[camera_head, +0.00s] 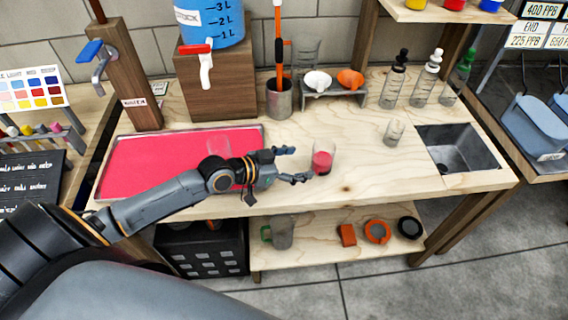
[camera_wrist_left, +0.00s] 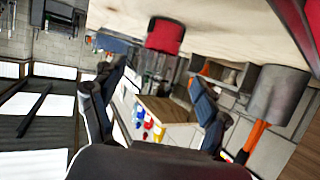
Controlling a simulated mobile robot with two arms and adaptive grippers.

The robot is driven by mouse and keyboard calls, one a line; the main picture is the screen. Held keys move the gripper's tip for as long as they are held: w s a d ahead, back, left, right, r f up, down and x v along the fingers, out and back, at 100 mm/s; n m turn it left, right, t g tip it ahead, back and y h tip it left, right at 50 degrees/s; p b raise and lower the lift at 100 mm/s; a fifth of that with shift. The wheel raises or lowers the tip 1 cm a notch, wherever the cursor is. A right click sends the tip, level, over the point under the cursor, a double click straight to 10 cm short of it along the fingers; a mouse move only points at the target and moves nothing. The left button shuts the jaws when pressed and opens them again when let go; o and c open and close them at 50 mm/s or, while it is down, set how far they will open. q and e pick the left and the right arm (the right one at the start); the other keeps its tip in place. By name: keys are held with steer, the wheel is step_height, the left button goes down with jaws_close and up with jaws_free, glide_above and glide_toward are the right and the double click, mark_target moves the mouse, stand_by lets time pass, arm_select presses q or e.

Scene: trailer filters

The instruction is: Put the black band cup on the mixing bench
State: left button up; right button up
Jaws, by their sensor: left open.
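A small clear cup with red in it and a dark part low on its side (camera_head: 322,158) stands upright on the light wooden bench (camera_head: 360,185), right of the red tray. It also shows in the left wrist view (camera_wrist_left: 165,36), where the picture is upside down. I cannot clearly make out its band. My left gripper (camera_head: 293,164) is open, its fingers pointing right, with the cup just beyond the fingertips. The open fingers also show in the left wrist view (camera_wrist_left: 160,100). My right gripper is not in view. Nothing in the frames labels a mixing bench.
Behind stand a grey holder (camera_head: 279,100), a rack (camera_head: 335,92) and several dropper bottles (camera_head: 393,82). A small glass (camera_head: 394,132) stands near the sink (camera_head: 460,150).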

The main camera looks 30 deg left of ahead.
arm_select(q)
steer(key=v, duration=0.4)
steer(key=shift+s+a+r, duration=0.15)
steer(key=shift+s+r, duration=0.05)
steer(key=shift+s, duration=0.15)
